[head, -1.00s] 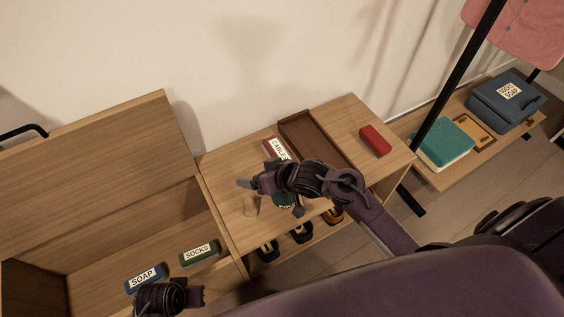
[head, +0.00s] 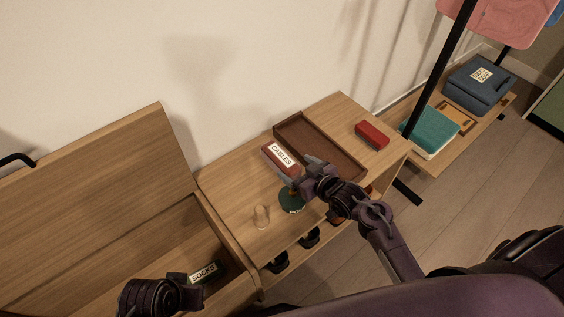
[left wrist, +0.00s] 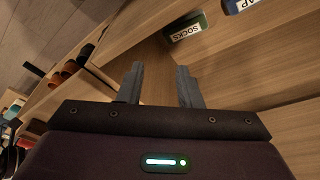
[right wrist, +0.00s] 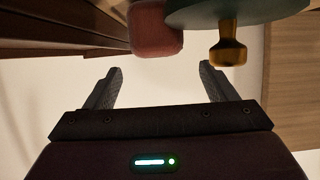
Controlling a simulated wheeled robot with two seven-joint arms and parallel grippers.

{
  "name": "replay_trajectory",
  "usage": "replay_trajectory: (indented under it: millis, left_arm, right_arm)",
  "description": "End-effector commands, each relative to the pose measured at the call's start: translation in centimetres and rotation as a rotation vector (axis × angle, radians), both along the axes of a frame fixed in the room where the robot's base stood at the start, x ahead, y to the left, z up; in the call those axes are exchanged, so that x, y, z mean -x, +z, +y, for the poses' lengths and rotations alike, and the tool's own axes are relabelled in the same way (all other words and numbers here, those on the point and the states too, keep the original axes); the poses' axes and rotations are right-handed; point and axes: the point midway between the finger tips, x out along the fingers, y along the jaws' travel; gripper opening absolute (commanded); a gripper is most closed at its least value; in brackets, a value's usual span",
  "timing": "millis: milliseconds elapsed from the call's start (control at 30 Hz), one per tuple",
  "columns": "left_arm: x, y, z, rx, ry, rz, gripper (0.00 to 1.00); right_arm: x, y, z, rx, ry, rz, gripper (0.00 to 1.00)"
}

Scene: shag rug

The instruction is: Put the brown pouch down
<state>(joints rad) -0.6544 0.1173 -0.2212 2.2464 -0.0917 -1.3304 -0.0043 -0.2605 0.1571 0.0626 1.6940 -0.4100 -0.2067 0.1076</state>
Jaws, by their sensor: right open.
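No plainly brown pouch shows; the nearest is a reddish-brown pouch labelled CABLES (head: 281,158), lying on the cabinet top beside the long brown tray (head: 343,166). A reddish end, probably of this pouch, shows in the right wrist view (right wrist: 156,30). My right gripper (head: 304,173) is open and empty, its fingers just in front of the pouch and apart from it in the right wrist view (right wrist: 160,85). My left gripper (head: 196,286) is over the open chest at lower left. Its fingers stand apart with nothing between them in the left wrist view (left wrist: 160,85).
A round green object (head: 291,201) and a small wooden peg (head: 262,216) stand near my right gripper. A red case (head: 372,135) lies right of the tray. A green SOCKS pouch (head: 204,272) is in the chest. Shoes (head: 310,238) sit on the lower shelf.

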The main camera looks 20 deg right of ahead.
Motion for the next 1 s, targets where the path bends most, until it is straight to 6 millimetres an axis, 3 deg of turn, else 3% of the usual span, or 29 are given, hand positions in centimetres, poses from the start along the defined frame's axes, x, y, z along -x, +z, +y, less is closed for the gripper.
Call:
replay_trajectory:
  millis: [400,733,1000]
  left_arm:
    - [-0.9,-0.9,-2.1,0.062,-0.036,-0.108,0.32]
    - [-1.1,-0.6,-2.5,0.073,-0.042,-0.129,0.32]
    - [-1.1,-0.7,-2.5,0.073,-0.041,-0.128,0.32]
  right_arm:
    - [-5.1,-2.0,1.7,-0.003,0.000,0.001,0.78]
    - [-5.8,-2.2,2.0,-0.001,0.001,0.002,0.78]
    - [-5.8,-2.2,2.0,-0.001,0.001,0.002,0.44]
